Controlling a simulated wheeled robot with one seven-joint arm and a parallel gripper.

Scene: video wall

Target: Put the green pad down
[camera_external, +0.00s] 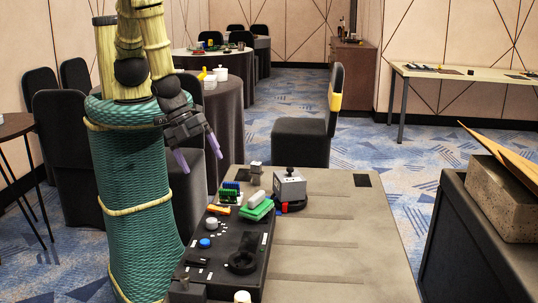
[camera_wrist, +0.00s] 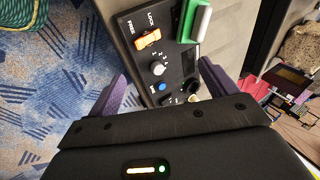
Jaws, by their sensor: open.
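The green pad (camera_external: 260,212) has a pale grey grip on top and sits at the far end of the black control panel (camera_external: 226,262). It also shows at the top of the wrist view (camera_wrist: 187,22), with the pale grip facing the camera. My gripper (camera_external: 198,155) is open and empty, with purple fingers, above and to the left of the panel. In the wrist view the fingers (camera_wrist: 165,85) stand apart on either side of the panel, and the pad is beyond them. The pad's underside is hidden, so I cannot tell whether it lies flat.
The panel carries an orange LOCK/FREE switch (camera_wrist: 147,40), a white knob (camera_wrist: 158,69) and a blue button (camera_wrist: 162,87). A grey box with a black knob (camera_external: 290,187) stands right of the pad. The right side of the table (camera_external: 345,235) is mostly clear. A chair (camera_external: 303,140) stands behind.

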